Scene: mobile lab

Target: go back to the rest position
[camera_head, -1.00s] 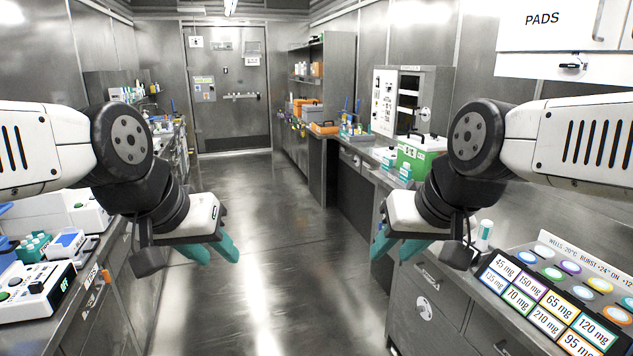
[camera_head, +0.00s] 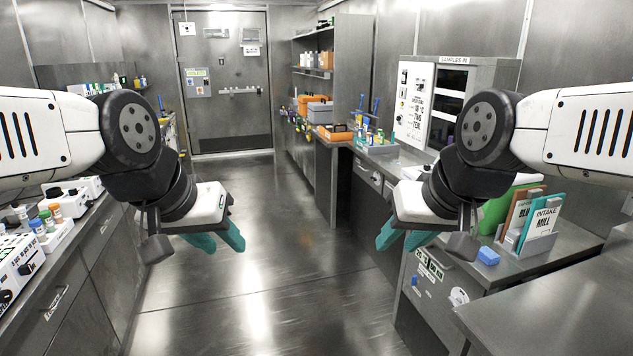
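My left gripper (camera_head: 222,241) hangs over the aisle floor at the left, its teal fingers pointing down and inward. My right gripper (camera_head: 402,241) hangs in the mirrored pose at the right, near the front of the right-hand counter. The teal fingers of each gripper look somewhat apart with nothing between them. Both arms are bent symmetrically, and neither gripper touches anything that I can see.
A steel aisle floor (camera_head: 262,290) runs clear to the closed door (camera_head: 226,85). The left bench (camera_head: 95,255) holds instruments and bottles. The right counter (camera_head: 535,262) holds a folder rack (camera_head: 540,244), a blue block (camera_head: 488,256) and a white-fronted cabinet (camera_head: 415,105). A nearer bench (camera_head: 570,310) fills the bottom right.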

